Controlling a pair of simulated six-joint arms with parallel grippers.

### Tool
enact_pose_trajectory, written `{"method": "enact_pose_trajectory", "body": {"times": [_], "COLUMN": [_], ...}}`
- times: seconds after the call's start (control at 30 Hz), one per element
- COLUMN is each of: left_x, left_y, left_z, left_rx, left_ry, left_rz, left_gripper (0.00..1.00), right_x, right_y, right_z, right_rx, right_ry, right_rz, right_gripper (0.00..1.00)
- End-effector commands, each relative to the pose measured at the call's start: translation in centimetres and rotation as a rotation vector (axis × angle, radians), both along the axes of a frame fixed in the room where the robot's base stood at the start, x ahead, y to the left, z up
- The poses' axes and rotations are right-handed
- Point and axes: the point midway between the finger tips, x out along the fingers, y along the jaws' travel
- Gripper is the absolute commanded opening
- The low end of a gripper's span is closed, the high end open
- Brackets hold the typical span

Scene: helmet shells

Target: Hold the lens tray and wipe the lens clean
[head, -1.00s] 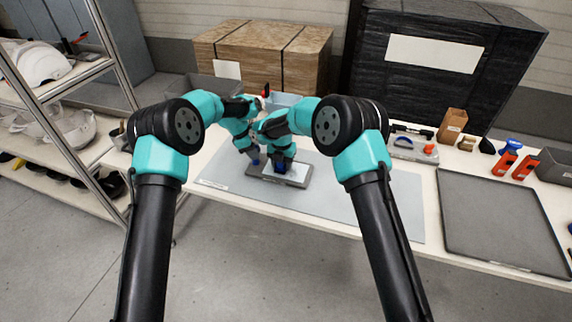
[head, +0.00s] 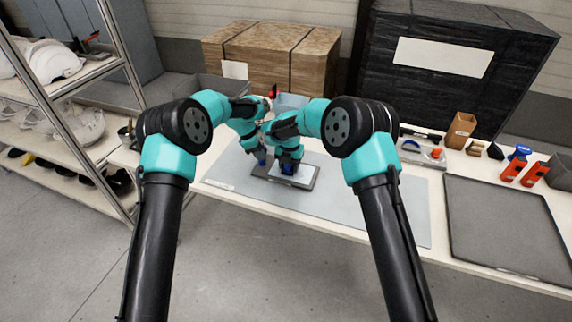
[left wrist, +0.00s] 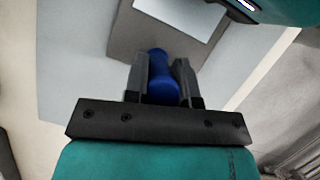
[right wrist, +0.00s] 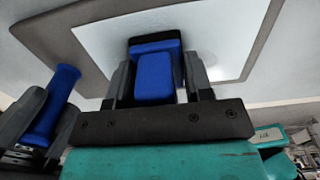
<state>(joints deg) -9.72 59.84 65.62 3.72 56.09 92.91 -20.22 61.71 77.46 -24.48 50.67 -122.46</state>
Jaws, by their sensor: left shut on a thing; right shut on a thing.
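The lens tray is a flat grey plate (right wrist: 50,28) with a pale rectangular lens (right wrist: 218,42) on it; in the head view the tray (head: 314,177) lies on the grey mat. My left gripper (left wrist: 160,65) is shut on a blue upright handle (left wrist: 160,84) at the tray's edge. In the right wrist view the same handle (right wrist: 52,105) shows at the left. My right gripper (right wrist: 154,72) is shut on a blue wiping block (right wrist: 154,80), which is over the lens. Whether its underside touches the lens is hidden.
The mat (head: 370,215) has bare room right of the tray. A dark flat tray (head: 510,230) lies at the right. A shelf with helmet shells (head: 55,62) is at the left.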

Motion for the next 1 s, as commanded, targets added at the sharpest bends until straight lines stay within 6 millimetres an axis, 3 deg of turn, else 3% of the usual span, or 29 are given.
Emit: {"method": "enact_pose_trajectory", "body": {"times": [1.0], "left_x": [0.0], "left_y": [0.1], "left_z": [0.1], "left_rx": [0.000], "left_ry": [-0.002], "left_rz": [0.001], "left_gripper": [0.00], "right_x": [-1.7], "right_y": [-4.6], "right_z": [-0.1], "right_rx": [-0.001], "right_ry": [0.001], "right_rz": [0.000], "right_gripper": [0.28]}}
